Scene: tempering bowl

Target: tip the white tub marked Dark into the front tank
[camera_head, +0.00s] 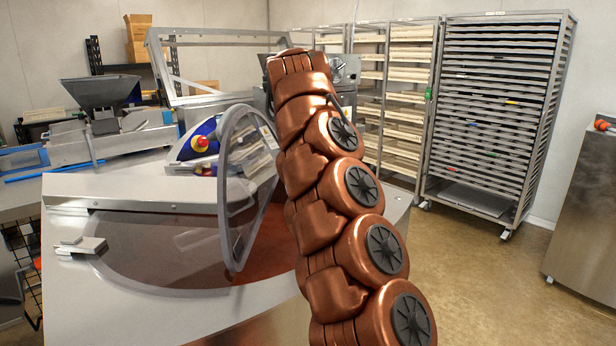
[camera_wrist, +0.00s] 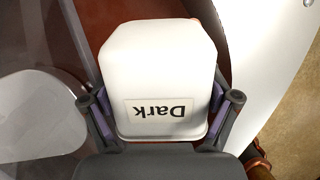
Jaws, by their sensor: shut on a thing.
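The white tub (camera_wrist: 160,65) fills the middle of the wrist view, with its Dark label (camera_wrist: 161,110) upside down in the picture. My gripper (camera_wrist: 160,97) is shut on it, with a purple-padded finger on each side. The tub's inside is hidden, and I cannot tell its tilt. Behind it shows the brown inside of the front tank (camera_wrist: 103,13). In the head view the tank (camera_head: 150,246) is a round brown opening in a steel top, partly seen through a clear cover. My copper arm hides the gripper and tub there.
A clear round guard (camera_head: 228,190) stands upright at the tank, just left of my arm. Behind it is a machine with a red button (camera_head: 200,143). A tray rack (camera_head: 495,110) stands at the back right. The floor (camera_head: 500,270) to the right is clear.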

